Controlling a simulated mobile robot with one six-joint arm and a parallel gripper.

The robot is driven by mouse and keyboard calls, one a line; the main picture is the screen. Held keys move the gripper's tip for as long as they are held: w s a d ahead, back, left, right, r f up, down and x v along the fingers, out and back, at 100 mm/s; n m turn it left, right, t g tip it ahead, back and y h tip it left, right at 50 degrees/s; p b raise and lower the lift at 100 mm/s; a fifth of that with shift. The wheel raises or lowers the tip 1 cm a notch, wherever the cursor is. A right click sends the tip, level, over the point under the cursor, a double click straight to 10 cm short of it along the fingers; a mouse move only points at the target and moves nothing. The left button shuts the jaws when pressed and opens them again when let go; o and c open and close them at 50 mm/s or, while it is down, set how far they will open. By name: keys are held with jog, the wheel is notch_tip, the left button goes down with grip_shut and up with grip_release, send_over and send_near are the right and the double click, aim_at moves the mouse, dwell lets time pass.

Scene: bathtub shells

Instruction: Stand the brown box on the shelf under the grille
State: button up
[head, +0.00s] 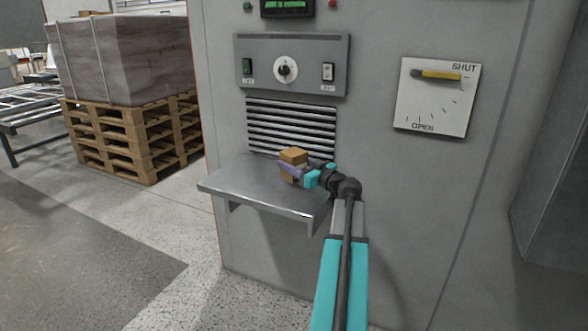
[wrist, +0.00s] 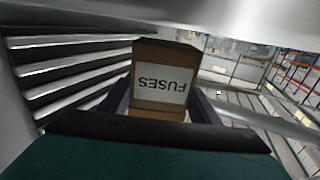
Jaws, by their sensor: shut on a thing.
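The brown box (head: 293,156) is in my gripper (head: 291,171), over the right part of the metal shelf (head: 245,187) under the grille (head: 292,127). My gripper is shut on the box, with a purple finger across its near side. In the wrist view the box (wrist: 161,72) stands between the dark fingers, and its white label reads FUSES upside down. The box looks about upright in the head view. I cannot tell whether its bottom touches the shelf. The grille's slats (wrist: 65,70) run close along the left of the wrist view.
A control panel (head: 291,65) with a knob and switches is above the grille. A white plate with a yellow handle (head: 440,74) is to the right. The left part of the shelf is bare. A wrapped load on wooden pallets (head: 135,137) stands at the left.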

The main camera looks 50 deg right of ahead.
jog(key=shift+f, duration=0.95)
jog(key=shift+f, duration=0.1)
jog(key=o, duration=1.3)
jog(key=shift+c, duration=0.2)
jog(key=s, duration=0.4)
jog(key=s+a, duration=0.1)
jog(key=s, duration=0.7)
jog(key=shift+a, duration=0.4)
